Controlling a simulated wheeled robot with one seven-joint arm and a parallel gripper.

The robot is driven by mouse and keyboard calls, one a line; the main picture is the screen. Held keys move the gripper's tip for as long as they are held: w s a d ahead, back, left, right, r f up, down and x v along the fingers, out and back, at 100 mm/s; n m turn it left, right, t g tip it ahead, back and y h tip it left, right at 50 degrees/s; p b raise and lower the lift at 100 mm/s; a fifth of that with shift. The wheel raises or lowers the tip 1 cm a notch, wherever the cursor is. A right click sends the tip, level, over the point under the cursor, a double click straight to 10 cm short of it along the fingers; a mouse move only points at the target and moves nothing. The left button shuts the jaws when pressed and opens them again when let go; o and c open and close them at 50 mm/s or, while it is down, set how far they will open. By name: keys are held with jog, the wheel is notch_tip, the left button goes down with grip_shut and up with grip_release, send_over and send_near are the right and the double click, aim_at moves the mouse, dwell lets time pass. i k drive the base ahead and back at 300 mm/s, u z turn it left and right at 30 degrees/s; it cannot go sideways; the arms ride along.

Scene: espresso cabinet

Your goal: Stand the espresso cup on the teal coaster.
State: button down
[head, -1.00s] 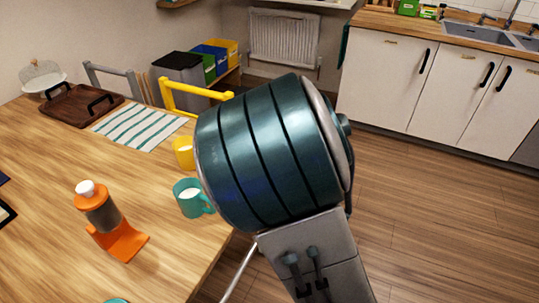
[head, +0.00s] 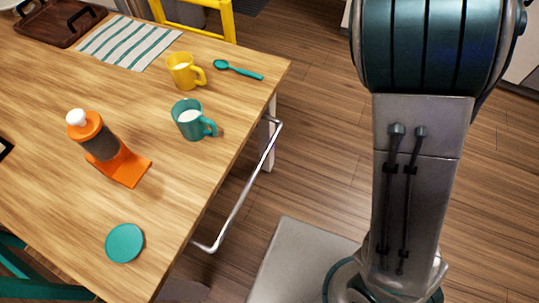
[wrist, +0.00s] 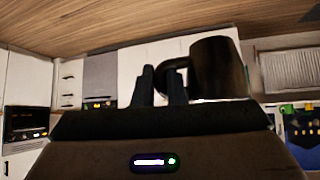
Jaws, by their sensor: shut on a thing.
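The teal coaster (head: 125,243) lies flat and bare on the wooden table near its front edge, at the lower left of the head view. In the wrist view, the dark espresso cup (wrist: 218,68) is at my gripper (wrist: 163,84). The two fingers are shut on its handle, at the cup's left side. The cup looks roughly upright. The cup and gripper are outside the head view, where only my arm shows at the right.
A teal mug (head: 190,122), a yellow mug (head: 182,72) and a teal spoon (head: 238,70) are near the table's right edge. An orange-based dispenser (head: 100,140) stands behind the coaster. A metal rail (head: 245,185) runs along the table side. Table around the coaster is clear.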

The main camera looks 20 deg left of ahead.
aim_at(126, 239)
jog(key=z, duration=0.65)
jog(key=k, duration=1.25)
jog(key=u, duration=1.35)
